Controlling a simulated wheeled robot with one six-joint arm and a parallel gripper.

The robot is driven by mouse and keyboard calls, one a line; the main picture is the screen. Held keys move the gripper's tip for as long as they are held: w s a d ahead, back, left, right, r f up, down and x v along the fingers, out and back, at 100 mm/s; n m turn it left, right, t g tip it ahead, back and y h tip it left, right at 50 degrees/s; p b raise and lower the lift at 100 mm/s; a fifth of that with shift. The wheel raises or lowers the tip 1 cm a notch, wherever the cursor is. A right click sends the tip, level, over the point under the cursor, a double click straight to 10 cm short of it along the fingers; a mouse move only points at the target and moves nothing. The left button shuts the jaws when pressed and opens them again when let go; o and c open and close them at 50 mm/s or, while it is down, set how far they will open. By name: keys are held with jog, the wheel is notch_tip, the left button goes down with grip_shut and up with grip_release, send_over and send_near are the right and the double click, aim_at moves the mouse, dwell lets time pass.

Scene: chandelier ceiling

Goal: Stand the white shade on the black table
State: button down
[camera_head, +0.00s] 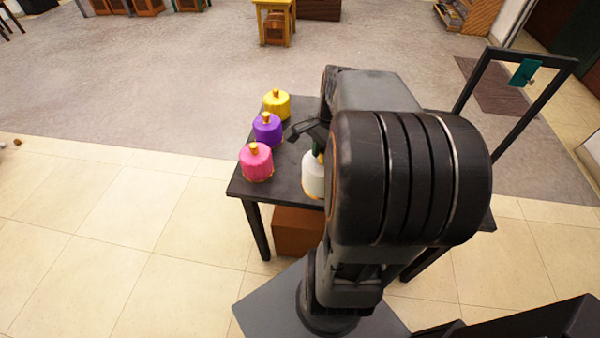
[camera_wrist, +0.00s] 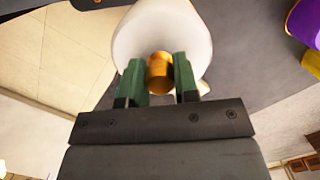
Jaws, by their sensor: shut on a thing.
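The white shade (camera_head: 314,176) is on or just above the black table (camera_head: 290,172), mostly hidden behind my arm in the head view. In the wrist view the white shade (camera_wrist: 170,28) fills the top middle. Its gold knob (camera_wrist: 160,72) sits between the two green fingers of my gripper (camera_wrist: 158,78). My gripper is shut on the knob. In the head view only a bit of my gripper (camera_head: 318,142) shows. Whether the shade's base touches the table top is hard to tell.
Pink (camera_head: 257,163), purple (camera_head: 267,130) and yellow (camera_head: 277,104) shades stand in a row along the table's left side, left of the white one. A dark frame (camera_head: 512,54) with a teal piece rises at the right. A brown box (camera_head: 297,232) is under the table.

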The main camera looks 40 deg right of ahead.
jog(key=shift+d+m, duration=0.2)
jog(key=shift+m, duration=0.1)
jog(key=w+d+f, duration=0.4)
jog(key=w+f, duration=0.8)
jog(key=shift+w+d+f+p, duration=0.15)
jog(key=shift+w+f+p, duration=0.15)
jog(key=shift+w+p, duration=0.15)
